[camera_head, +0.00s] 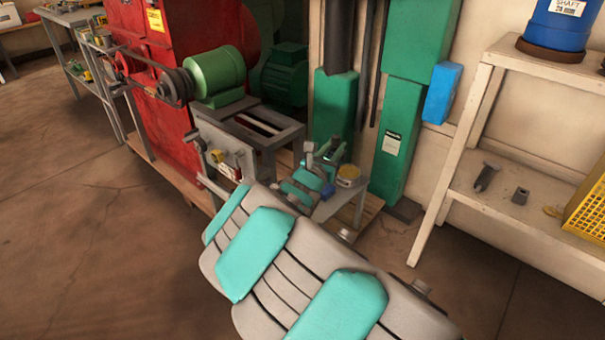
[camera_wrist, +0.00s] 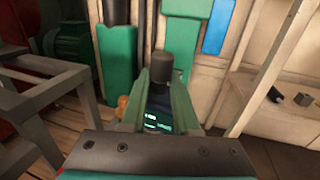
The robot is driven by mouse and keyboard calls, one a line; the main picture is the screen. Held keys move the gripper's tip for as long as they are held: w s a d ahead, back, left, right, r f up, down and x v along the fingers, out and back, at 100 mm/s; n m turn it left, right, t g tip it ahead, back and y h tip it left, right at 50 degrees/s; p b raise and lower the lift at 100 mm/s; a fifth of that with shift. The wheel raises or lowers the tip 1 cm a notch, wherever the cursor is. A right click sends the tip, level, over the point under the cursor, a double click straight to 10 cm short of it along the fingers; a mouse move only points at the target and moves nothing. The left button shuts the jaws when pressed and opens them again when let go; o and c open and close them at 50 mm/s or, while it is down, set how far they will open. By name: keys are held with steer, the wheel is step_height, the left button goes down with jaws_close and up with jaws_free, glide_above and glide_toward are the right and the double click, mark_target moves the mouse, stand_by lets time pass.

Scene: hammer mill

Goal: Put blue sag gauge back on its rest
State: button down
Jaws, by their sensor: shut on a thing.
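My gripper (camera_head: 326,152) is at the far end of my arm, in front of the green column and above a small grey stand (camera_head: 328,208). In the wrist view its two green fingers (camera_wrist: 162,95) are shut on a dark thing with a cylindrical top (camera_wrist: 160,67). Small cyan marks show lower down between the fingers. The held thing looks dark grey, and I cannot tell for sure that it is the blue sag gauge. A small blue patch (camera_head: 328,190) shows beside my arm near the stand, too small to name. I cannot make out the gauge's rest.
The red mill (camera_head: 180,50) with a green motor (camera_head: 215,72) is to the left. A blue box (camera_head: 442,92) hangs by the green column. A cream shelf (camera_head: 500,205) stands right. The left floor is clear.

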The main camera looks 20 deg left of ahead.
steer(key=shift+n+y, duration=0.4)
steer(key=shift+y, duration=0.3)
steer(key=shift+s+a+f+b, duration=0.55)
steer(key=shift+a+f+b, duration=0.15)
steer(key=shift+a+f, duration=0.85)
steer(key=shift+s+a+f+b, duration=0.7)
steer(key=shift+a+f, duration=0.4)
steer(key=shift+f, duration=0.75)
steer(key=shift+s+a+f+b, duration=0.45)
steer(key=shift+a+f+b, duration=0.3)
steer(key=shift+a+f, duration=0.8)
steer(key=shift+d+f, duration=0.1)
steer(key=shift+d, duration=0.1)
steer(key=shift+p, duration=0.45)
steer(key=shift+s+f, duration=0.1)
steer(key=shift+f, duration=0.1)
steer(key=shift+f, duration=0.55)
steer(key=shift+p, duration=0.3)
steer(key=shift+f+b, duration=0.65)
steer(key=shift+f, duration=1.65)
